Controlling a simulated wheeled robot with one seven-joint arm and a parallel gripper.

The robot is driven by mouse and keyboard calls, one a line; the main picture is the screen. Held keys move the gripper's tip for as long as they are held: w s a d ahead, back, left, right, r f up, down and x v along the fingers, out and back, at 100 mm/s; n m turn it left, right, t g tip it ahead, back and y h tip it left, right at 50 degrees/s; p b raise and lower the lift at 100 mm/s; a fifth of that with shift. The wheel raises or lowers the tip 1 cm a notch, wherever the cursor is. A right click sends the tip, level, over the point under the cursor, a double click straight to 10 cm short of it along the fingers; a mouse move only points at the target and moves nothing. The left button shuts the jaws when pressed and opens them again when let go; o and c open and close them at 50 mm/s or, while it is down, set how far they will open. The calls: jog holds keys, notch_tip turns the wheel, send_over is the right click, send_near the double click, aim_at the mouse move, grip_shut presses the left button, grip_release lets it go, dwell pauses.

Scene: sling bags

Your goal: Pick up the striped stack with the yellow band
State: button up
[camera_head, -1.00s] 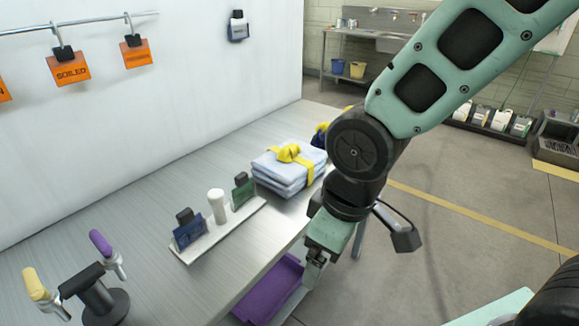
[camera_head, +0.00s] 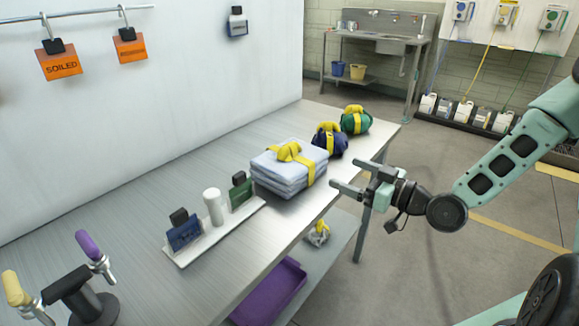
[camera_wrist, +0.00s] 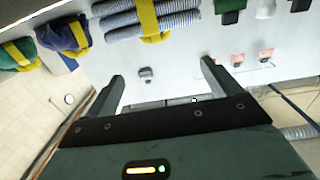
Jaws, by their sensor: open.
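The striped stack (camera_head: 289,167) is a pile of folded pale blue-white cloths with a yellow band (camera_head: 291,153) tied in a knot on top. It lies on the metal table near its front edge. In the wrist view the striped stack (camera_wrist: 150,20) shows at the top, with fine stripes and the yellow band across it. My gripper (camera_head: 346,177) is open and empty, to the right of the stack and apart from it, by the table's front edge. Its two fingers also show in the wrist view (camera_wrist: 160,85), with nothing between them.
A navy bundle (camera_head: 329,141) and a green bundle (camera_head: 356,121), both with yellow bands, sit behind the stack. A white tray (camera_head: 216,238) with cards and a white cylinder stands in front-left. A purple bin (camera_head: 270,292) is on the lower shelf.

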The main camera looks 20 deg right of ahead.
jog(key=p, duration=0.3)
send_near(294, 146)
jog(key=x, duration=0.4)
jog(key=p+x, duration=0.1)
jog(key=x, duration=0.3)
jog(key=shift+w, duration=0.1)
jog(key=shift+w+a, duration=0.3)
jog(key=shift+w, duration=0.15)
jog(key=c, duration=1.7)
jog(key=shift+r, duration=0.1)
